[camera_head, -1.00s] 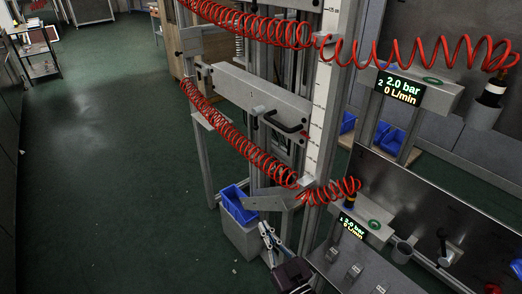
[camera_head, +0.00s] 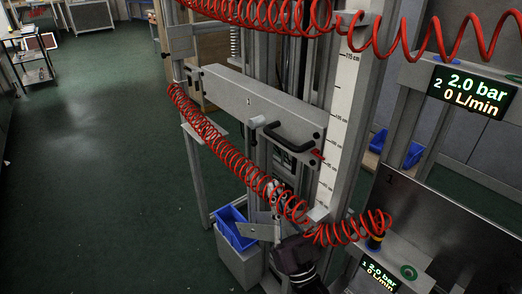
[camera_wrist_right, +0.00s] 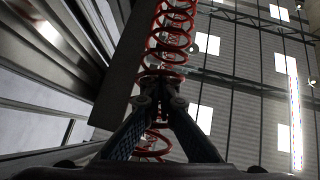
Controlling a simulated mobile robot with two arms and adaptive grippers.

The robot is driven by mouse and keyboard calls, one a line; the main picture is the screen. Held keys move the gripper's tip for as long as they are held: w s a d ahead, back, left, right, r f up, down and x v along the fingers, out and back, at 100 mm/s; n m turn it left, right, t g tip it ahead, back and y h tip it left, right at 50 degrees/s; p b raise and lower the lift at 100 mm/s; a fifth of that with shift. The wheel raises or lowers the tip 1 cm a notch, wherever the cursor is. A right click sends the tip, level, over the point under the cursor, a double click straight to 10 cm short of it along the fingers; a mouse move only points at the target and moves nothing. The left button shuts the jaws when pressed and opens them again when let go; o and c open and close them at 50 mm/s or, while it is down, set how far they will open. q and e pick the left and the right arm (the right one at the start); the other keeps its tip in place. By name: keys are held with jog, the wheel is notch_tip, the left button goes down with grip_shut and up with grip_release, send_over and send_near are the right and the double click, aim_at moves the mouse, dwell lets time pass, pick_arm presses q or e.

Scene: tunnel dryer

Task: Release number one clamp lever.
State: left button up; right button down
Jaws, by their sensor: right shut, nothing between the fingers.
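A grey crossbeam (camera_head: 245,95) with a small number mark spans the upright frame in the head view. A black bar handle (camera_head: 287,143) sits on its right end, with a small red part (camera_head: 317,154) beside it. I cannot tell for certain which part is the number one clamp lever. My right gripper (camera_head: 272,192) is below the handle, partly hidden behind the red coiled hose. In the right wrist view its fingertips (camera_wrist_right: 160,95) meet, empty, with the red coil (camera_wrist_right: 172,45) behind them. I cannot tell whether they touch it. My left gripper is not in view.
A red coiled hose (camera_head: 215,138) hangs across the front of the frame. A scaled post (camera_head: 340,125) stands right of the handle. A blue bin (camera_head: 233,228) is low at the left. Displays (camera_head: 470,92) stand at the right. The green floor (camera_head: 90,170) at left is clear.

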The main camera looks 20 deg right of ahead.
aim_at(255, 135)
jog(key=shift+w, duration=0.1)
jog(key=p+x, duration=0.1)
jog(key=x, duration=0.9)
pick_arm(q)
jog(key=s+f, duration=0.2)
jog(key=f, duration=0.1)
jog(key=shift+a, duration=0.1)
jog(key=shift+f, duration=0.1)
